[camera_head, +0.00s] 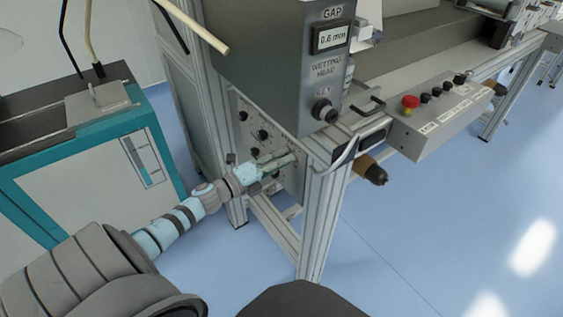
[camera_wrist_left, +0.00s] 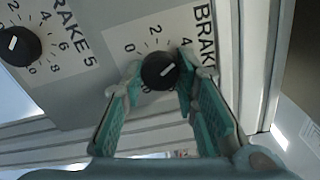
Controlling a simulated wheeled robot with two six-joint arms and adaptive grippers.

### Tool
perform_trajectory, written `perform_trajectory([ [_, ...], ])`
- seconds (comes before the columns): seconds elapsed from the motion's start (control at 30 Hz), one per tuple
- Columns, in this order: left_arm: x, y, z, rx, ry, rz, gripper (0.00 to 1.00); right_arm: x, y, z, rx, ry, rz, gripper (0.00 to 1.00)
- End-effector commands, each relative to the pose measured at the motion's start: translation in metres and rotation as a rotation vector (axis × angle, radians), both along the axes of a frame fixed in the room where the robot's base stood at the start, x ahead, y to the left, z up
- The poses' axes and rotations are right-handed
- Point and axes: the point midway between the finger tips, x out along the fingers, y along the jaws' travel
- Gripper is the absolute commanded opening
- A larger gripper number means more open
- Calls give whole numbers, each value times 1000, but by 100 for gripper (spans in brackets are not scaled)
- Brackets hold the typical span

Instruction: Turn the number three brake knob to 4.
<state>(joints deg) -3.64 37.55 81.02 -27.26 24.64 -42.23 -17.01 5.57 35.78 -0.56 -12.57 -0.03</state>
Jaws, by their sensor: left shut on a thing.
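A round black knob (camera_wrist_left: 158,72) with a white pointer mark sits between the fingers of my left gripper (camera_wrist_left: 158,82) in the left wrist view. The gripper is shut on it, one finger on each side. The knob's white scale plate (camera_wrist_left: 128,42) shows 0, 2 and 4; its mark points to the upper right, roughly towards the 4. Its label reads "BRAKE", with the number out of sight. In the head view my left gripper (camera_head: 275,165) reaches the grey knob panel below the gap display; its fingertips hide the knob there.
Another black knob (camera_wrist_left: 20,46), labelled BRAKE 5, is to the left. Several knobs (camera_head: 262,134) show on the panel in the head view. A frame post (camera_head: 322,215) stands just right of the gripper. A button box (camera_head: 440,115) with a red button juts out farther right.

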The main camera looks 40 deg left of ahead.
Motion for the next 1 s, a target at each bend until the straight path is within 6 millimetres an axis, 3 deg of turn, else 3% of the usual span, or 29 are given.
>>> perform_trajectory([
  [0.57, -1, 0, -2, 41, -8, -1, 0, 1, 3, -2, 3, -2, 1, 40],
  [0.6, -1, 0, -2, 41, -8, -1, 29, 1, 3, -2, 3, -2, 1, 40],
  [0.7, -1, 0, -2, 40, -9, 0, 45, 1, 3, -2, 3, -3, 1, 40],
  [1.0, -1, 0, -1, 41, -10, 0, 47, 3, 5, -2, 6, -5, 0, 40],
])
